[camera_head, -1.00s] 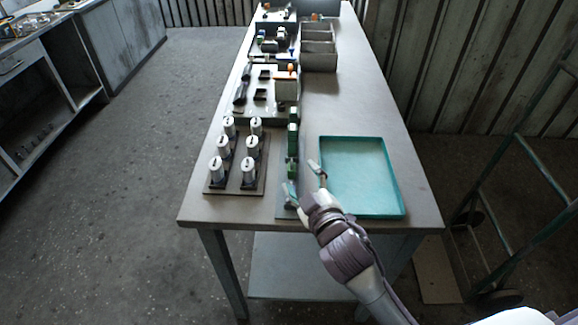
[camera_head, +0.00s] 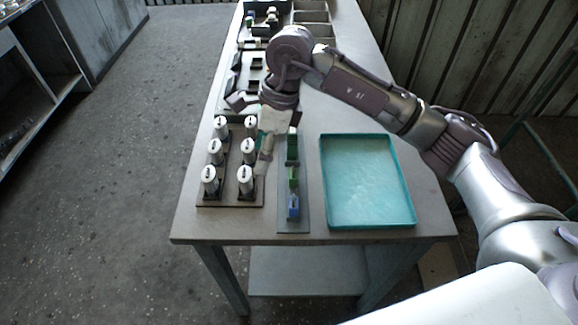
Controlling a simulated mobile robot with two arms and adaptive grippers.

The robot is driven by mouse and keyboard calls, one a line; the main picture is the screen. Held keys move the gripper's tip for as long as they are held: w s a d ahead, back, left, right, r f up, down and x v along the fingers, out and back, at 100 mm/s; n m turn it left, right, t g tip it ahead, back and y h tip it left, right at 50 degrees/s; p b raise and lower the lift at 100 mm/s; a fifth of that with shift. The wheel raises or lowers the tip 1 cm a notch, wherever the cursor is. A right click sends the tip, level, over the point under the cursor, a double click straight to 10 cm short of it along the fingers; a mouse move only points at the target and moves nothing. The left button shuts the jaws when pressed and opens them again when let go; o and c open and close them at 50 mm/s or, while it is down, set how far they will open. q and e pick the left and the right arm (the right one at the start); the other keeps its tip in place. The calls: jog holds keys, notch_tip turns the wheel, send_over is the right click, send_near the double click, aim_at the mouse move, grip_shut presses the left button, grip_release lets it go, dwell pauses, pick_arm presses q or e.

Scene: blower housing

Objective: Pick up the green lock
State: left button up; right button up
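A narrow grey rack (camera_head: 293,226) stands near the table's front, between the cylinder board and the teal tray. Two green blocks, apparently the green locks, stand in it: a farther one (camera_head: 292,148) and a nearer one (camera_head: 293,177). A blue block (camera_head: 293,207) is at its near end. My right gripper (camera_head: 264,160) points down just left of the rack, beside the right-hand cylinders, apart from the nearer green block in the picture. Its fingers overlap in this view, so their opening is hidden. My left gripper is not in view.
A board (camera_head: 230,200) with several white cylinders is on the left. An empty teal tray (camera_head: 370,222) is on the right. Black parts and grey bins (camera_head: 312,17) are farther back, partly behind my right arm.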

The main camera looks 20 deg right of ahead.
aim_at(293, 168)
jog(key=w+d+r+h, duration=0.2)
jog(key=w+d+h, duration=0.15)
jog(key=d, duration=0.35)
jog(key=shift+m+t, duration=0.3)
jog(key=f, duration=0.2)
jog(key=f+p, duration=0.1)
jog(key=f, duration=0.2)
jog(key=s+f+p, duration=0.1)
jog(key=f, duration=0.1)
jog(key=shift+f, duration=0.75)
jog(key=shift+s+f+p, duration=0.1)
jog(key=shift+f+p, duration=0.2)
jog(key=shift+p, duration=0.2)
jog(key=f+p, duration=0.1)
jog(key=f, duration=0.2)
jog(key=shift+s+f+p, duration=0.2)
jog(key=shift+f+p, duration=0.1)
jog(key=shift+p, duration=0.1)
jog(key=shift+f, duration=0.5)
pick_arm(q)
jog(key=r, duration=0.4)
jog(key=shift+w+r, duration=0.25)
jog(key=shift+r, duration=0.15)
pick_arm(e)
jog(key=shift+c, duration=0.2)
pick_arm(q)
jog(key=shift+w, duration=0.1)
pick_arm(e)
jog(key=c, duration=1)
